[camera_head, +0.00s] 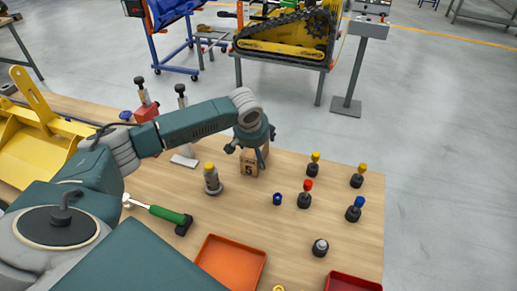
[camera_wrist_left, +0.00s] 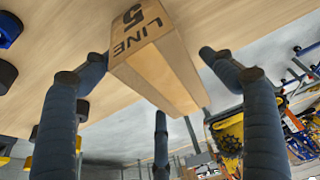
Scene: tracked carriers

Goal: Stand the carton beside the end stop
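The carton (camera_head: 249,170), a light brown box with a printed face, stands on the wooden table under my left gripper (camera_head: 250,146). In the left wrist view the carton (camera_wrist_left: 160,60) shows "LINE 5" and lies between the spread fingers of my left gripper (camera_wrist_left: 152,62). The left finger is close to its side; a gap shows at the right finger. The gripper is open around it. The upper part of the carton is partly hidden by the fingers in the head view. I cannot tell for sure which thing is the end stop. My right gripper is not in view.
A grey post with a yellow top (camera_head: 211,180) stands left of the carton. Several dark knobs, one red-topped (camera_head: 306,192), stand to the right. A red block (camera_head: 147,112) stands behind my arm.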

